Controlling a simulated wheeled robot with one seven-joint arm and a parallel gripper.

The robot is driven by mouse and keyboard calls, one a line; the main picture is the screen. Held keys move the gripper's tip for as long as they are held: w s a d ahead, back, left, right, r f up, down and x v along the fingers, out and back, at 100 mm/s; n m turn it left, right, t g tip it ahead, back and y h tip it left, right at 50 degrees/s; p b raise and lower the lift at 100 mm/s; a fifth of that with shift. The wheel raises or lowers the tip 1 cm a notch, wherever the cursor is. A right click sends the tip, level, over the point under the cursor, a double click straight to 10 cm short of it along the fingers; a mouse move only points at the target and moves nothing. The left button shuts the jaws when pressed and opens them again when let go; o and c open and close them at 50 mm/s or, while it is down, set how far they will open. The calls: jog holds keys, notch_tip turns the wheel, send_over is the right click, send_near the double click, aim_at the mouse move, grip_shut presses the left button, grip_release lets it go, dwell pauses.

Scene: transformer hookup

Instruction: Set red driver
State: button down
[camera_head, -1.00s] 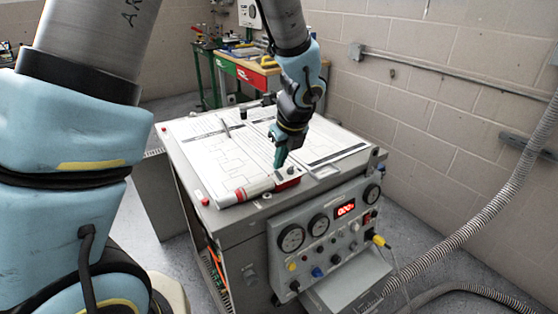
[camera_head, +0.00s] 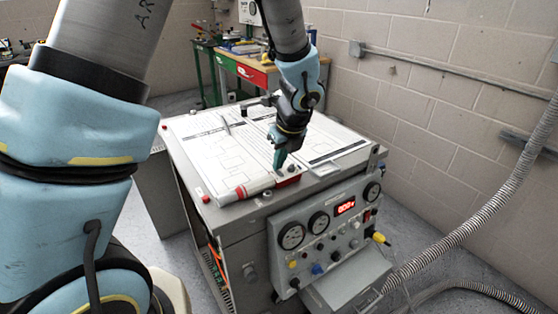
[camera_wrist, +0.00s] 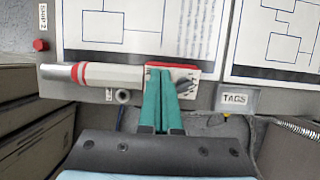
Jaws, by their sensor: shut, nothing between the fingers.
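A white cylinder with red bands and a silver end (camera_head: 247,190) lies along the front edge of the bench top. It also shows in the wrist view (camera_wrist: 110,75), running left from my fingertips. A small white plate with a red edge and a dark lever or knob (camera_wrist: 187,78) sits at its right end; in the head view its red side (camera_head: 288,182) shows below my gripper. I cannot tell which of these is the red driver. My gripper (camera_head: 278,167) points down over this spot, its teal fingers (camera_wrist: 158,76) together and empty.
Printed diagram sheets (camera_head: 220,150) cover the bench top. A TAGS label (camera_wrist: 234,99) is to the right of the plate. The front panel (camera_head: 325,230) has dials, knobs and a lit red display. A corrugated hose (camera_head: 470,220) hangs at the right.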

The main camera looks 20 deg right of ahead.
aim_at(283, 175)
jog(key=shift+s+d, duration=0.15)
jog(key=shift+s, duration=0.55)
jog(key=shift+r, duration=0.15)
jog(key=shift+r+p, duration=0.35)
jog(key=shift+p, duration=0.1)
notch_tip(283, 175, up, 13)
jog(key=p, duration=0.2)
jog(key=shift+s, duration=0.3)
